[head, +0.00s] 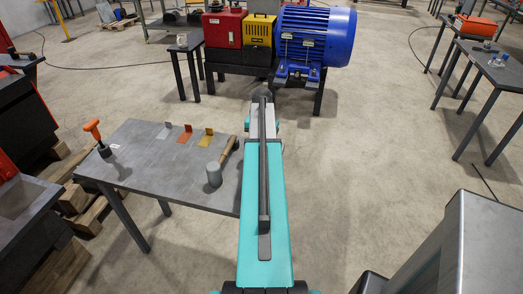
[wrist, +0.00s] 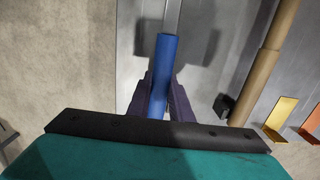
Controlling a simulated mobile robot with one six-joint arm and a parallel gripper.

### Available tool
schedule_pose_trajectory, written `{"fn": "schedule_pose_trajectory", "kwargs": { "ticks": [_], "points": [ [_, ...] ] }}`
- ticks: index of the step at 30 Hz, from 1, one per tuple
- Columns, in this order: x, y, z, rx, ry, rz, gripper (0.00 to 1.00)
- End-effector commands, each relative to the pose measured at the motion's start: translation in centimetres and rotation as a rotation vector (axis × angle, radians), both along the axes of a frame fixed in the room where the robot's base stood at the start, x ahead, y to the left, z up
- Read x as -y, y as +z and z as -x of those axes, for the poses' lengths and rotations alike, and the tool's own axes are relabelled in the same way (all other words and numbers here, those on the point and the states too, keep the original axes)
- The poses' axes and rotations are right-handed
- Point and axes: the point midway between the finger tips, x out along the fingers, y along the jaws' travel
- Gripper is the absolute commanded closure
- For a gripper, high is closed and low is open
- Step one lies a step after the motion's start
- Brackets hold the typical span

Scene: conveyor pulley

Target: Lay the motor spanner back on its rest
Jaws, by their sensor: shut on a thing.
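In the wrist view my gripper (wrist: 160,100) is shut on a blue bar (wrist: 166,62), which looks like the handle of the motor spanner. I cannot make out for certain which thing is the spanner's rest.
The grey table (head: 150,165) at left holds a mallet (head: 214,174), upright brackets (head: 185,134) in white, orange and yellow, and an orange-handled tool (head: 93,130). The mallet's wooden handle (wrist: 266,65) shows right of the gripper. A blue motor (head: 318,36) stands behind.

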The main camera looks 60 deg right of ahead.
Motion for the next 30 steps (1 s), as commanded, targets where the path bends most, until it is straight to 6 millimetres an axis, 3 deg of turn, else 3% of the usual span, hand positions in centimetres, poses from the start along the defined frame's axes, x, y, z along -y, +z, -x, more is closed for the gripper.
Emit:
{"fn": "schedule_pose_trajectory", "kwargs": {
  "ticks": [10,11,15,23,30],
  "points": [
    [0.0,-0.4,0.0,0.000,0.000,0.000,1.00],
    [0.0,-0.4,0.0,0.000,0.000,0.000,0.79],
    [0.0,-0.4,0.0,0.000,0.000,0.000,0.59],
    [0.0,-0.4,0.1,0.000,-0.001,0.000,0.59],
    [0.1,0.7,0.1,0.000,-0.001,0.001,0.59]
  ]
}}
